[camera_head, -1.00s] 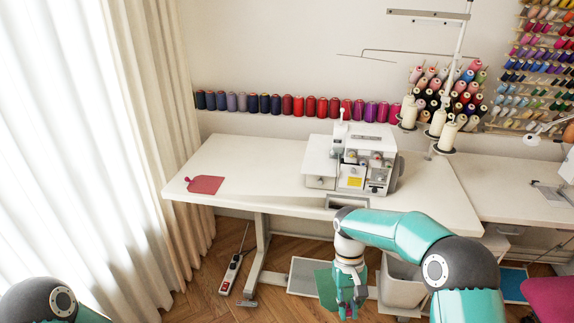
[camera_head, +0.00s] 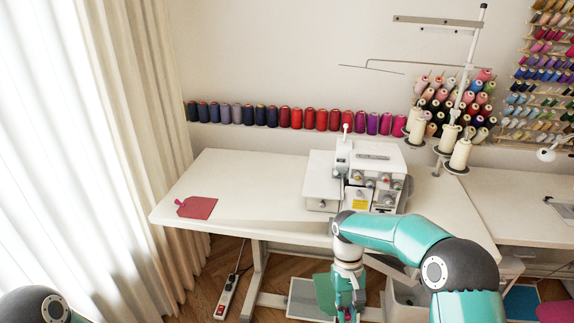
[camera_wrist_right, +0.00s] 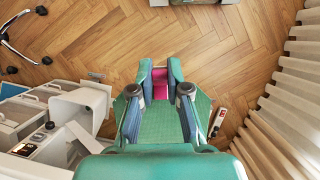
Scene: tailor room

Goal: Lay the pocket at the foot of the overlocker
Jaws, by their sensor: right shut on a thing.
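A flat green piece (camera_head: 324,292), which looks like the pocket, hangs at my right gripper (camera_head: 350,308), below and in front of the table edge. In the right wrist view the green piece (camera_wrist_right: 160,124) spreads behind the fingers of my right gripper (camera_wrist_right: 160,78), which is shut on it. A pink part shows between the fingertips; I cannot tell what it belongs to. The white overlocker (camera_head: 360,177) stands on the right half of the white table (camera_head: 255,190). The table in front of its left side is bare. My left gripper is out of view.
A red flat piece with a tab (camera_head: 197,208) lies at the table's left end. Thread spools (camera_head: 285,117) line the back, and a thread stand (camera_head: 459,155) rises right of the overlocker. A power strip (camera_head: 226,297) lies on the floor. The table's middle is clear.

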